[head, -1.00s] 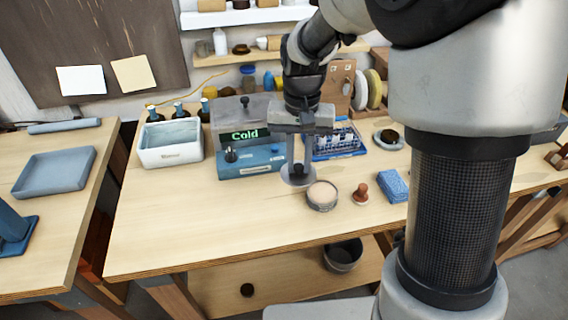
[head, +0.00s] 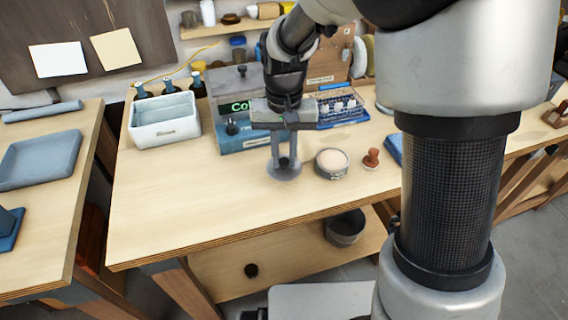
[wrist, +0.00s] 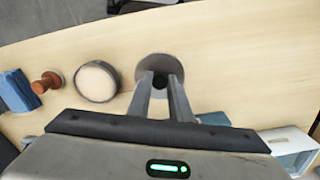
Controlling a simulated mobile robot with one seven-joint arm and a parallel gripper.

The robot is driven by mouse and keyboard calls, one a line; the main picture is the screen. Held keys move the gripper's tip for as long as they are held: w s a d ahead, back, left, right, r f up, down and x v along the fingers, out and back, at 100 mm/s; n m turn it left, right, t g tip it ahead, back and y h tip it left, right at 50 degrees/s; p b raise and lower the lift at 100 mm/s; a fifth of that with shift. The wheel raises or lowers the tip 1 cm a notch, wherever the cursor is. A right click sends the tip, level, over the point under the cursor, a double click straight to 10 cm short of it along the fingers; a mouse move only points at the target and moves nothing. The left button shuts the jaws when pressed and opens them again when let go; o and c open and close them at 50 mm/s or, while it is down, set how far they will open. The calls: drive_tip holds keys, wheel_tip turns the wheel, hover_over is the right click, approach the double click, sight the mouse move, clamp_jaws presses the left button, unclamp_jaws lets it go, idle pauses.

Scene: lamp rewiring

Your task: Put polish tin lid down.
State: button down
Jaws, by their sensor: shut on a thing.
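The polish tin lid (head: 284,173) is a grey disc with a dark knob in its middle. My gripper (head: 285,162) points down and is shut on the knob. In the wrist view the lid (wrist: 150,66) lies flat under my fingertips (wrist: 160,84). It is close to the wooden bench top; I cannot tell whether it touches. The open polish tin (head: 332,164), round with a pale filling, stands just right of the lid. In the wrist view the tin (wrist: 97,81) is left of the lid, apart from it.
A brown stamp-like knob (head: 371,158) and a blue block (head: 394,148) stand right of the tin. The bench (head: 190,215) is clear at front left.

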sight(284, 161)
drive_tip(key=shift+f, duration=1.95)
drive_tip(key=shift+f+b, duration=0.15)
drive_tip(key=shift+b, duration=0.2)
drive_tip(key=c, duration=1.6)
unclamp_jaws()
